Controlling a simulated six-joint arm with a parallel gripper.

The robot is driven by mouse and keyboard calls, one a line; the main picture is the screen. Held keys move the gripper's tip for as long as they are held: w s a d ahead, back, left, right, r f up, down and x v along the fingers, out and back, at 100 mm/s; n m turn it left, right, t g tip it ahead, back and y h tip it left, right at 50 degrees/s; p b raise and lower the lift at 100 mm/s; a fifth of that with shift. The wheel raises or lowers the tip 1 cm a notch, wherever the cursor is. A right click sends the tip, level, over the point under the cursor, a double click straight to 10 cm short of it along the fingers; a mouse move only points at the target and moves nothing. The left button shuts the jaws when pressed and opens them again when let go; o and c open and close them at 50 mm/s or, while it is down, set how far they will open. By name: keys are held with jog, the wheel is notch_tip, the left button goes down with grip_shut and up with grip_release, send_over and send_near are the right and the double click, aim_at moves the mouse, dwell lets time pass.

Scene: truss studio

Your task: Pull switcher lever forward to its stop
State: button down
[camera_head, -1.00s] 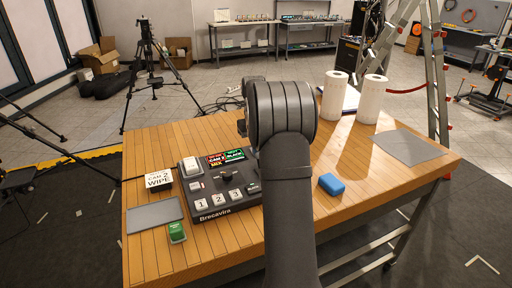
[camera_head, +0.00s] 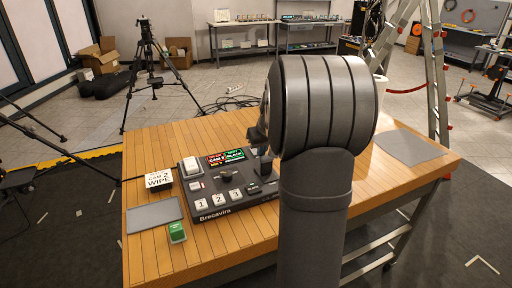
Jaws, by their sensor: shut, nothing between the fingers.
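The black switcher (camera_head: 230,203) lies on the wooden table. It has keys 1, 2 and 3, a dark knob, a white control (camera_head: 190,165) at its upper left and a lit red and green display (camera_head: 226,157). My gripper (camera_head: 264,168) is partly seen at the switcher's right side, low over its far right part, and is shut and empty. My thick grey arm hides most of it. I cannot make out the lever clearly near my gripper, nor whether they touch.
A "CAM 2 WIPE" card (camera_head: 159,181), a grey pad (camera_head: 154,215) and a green item (camera_head: 177,232) lie left of the switcher. A grey sheet (camera_head: 408,147) is at the right. My arm covers the table's middle right.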

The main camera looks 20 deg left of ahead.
aim_at(265, 161)
jog(key=shift+s+d+t+y, duration=0.7)
jog(key=shift+s+d, duration=0.15)
jog(key=shift+s+d+f, duration=0.15)
jog(key=shift+s+d, duration=0.45)
jog(key=shift+s+d+f, duration=0.1)
jog(key=shift+s+d, duration=0.05)
jog(key=shift+s+d+f, duration=0.1)
jog(key=shift+f, duration=0.1)
jog(key=w+a+r, duration=0.2)
jog(key=shift+w+a+r, duration=0.3)
jog(key=shift+w+r, duration=0.05)
jog(key=shift+r, duration=0.05)
jog(key=s+d+f+v, duration=0.1)
jog(key=v, duration=0.8)
jog(key=shift+s+d, duration=0.1)
jog(key=shift+s, duration=0.05)
